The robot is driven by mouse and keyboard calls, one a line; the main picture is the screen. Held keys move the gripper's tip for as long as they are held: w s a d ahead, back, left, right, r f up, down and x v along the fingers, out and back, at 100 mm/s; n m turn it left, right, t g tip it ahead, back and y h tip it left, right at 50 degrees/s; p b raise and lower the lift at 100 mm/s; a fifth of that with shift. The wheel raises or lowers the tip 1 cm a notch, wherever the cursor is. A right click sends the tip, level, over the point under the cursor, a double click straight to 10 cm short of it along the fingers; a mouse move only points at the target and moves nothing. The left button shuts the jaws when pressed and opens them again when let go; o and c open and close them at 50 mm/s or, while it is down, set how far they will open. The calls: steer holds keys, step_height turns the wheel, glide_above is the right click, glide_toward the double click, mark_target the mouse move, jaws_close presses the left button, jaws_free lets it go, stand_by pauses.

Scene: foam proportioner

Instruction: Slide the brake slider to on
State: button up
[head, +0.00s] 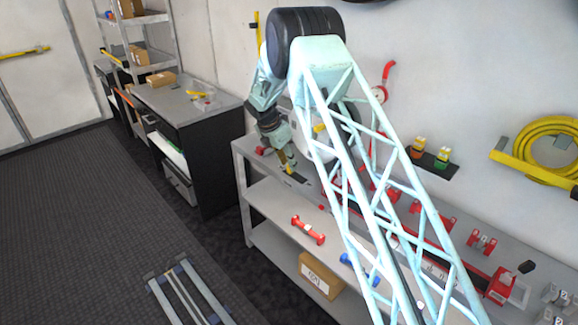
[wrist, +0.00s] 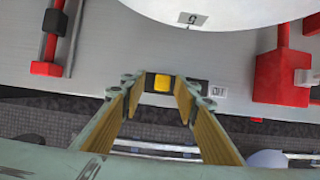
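The brake slider is a small yellow block (wrist: 162,84) in a short dark track on the grey bench top. A small white label (wrist: 218,91) lies just right of the track in the wrist view. My gripper (wrist: 163,90) is open, with its yellow-padded fingers pointing at the block. One fingertip is on each side of the block; I cannot tell if either touches it. In the head view my gripper (head: 285,160) is low over the far left end of the bench, and it partly hides the slider there.
A large white disc (wrist: 225,8) stands just beyond the slider. A red block (wrist: 280,78) is to the right and red-mounted rods (wrist: 47,68) are to the left. The grey bench (head: 275,183) has red fittings along it, with a lower shelf holding a cardboard box (head: 320,277).

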steer(key=v, duration=0.9)
steer(key=shift+r, duration=0.25)
steer(key=shift+a, duration=0.15)
